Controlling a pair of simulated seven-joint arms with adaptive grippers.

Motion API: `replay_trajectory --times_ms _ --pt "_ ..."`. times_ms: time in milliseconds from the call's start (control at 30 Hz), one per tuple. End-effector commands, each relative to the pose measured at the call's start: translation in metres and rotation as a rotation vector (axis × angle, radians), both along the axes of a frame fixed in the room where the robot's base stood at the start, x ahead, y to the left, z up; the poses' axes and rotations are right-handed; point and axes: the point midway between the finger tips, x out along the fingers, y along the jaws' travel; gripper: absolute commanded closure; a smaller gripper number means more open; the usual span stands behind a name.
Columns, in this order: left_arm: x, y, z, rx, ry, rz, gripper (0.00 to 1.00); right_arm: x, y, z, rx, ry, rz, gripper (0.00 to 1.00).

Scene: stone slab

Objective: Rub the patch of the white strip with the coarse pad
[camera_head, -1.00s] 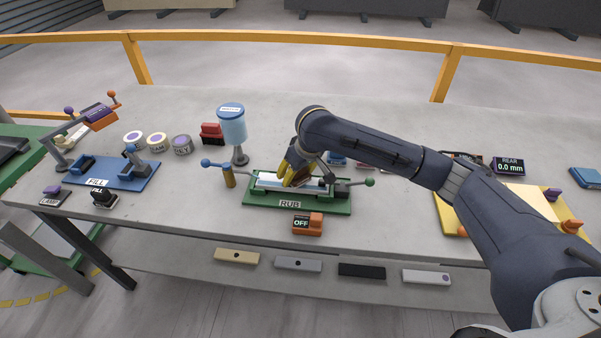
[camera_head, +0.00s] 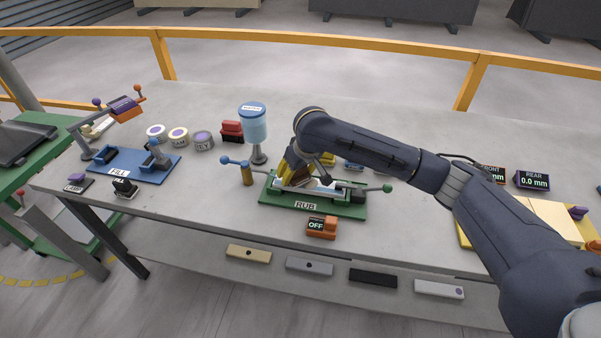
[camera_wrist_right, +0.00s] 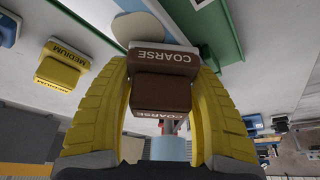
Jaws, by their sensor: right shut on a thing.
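My right gripper (camera_head: 298,168) is over the left part of the green RUB fixture (camera_head: 357,211). In the right wrist view its yellow fingers are shut on the brown coarse pad (camera_wrist_right: 164,58), labelled COARSE. The white strip (camera_head: 312,184) lies in the fixture, partly hidden by my gripper. A pale beige rounded patch (camera_wrist_right: 140,27) shows just beyond the pad in the wrist view. The pad's pale underside is close to it; I cannot tell whether they touch. My left gripper is not in view.
A blue water dispenser (camera_head: 256,125) stands behind the fixture's left end. An orange OFF switch box (camera_head: 321,228) sits in front. A yellow medium pad (camera_wrist_right: 63,68) shows in the wrist view.

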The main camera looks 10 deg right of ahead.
Motion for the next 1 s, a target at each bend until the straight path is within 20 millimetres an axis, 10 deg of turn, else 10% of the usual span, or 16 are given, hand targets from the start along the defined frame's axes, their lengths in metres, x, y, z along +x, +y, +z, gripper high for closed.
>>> replay_trajectory --times_ms 1000 --pt "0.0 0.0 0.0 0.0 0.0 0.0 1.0 -0.019 -0.045 -0.004 0.0 0.0 0.0 0.71"
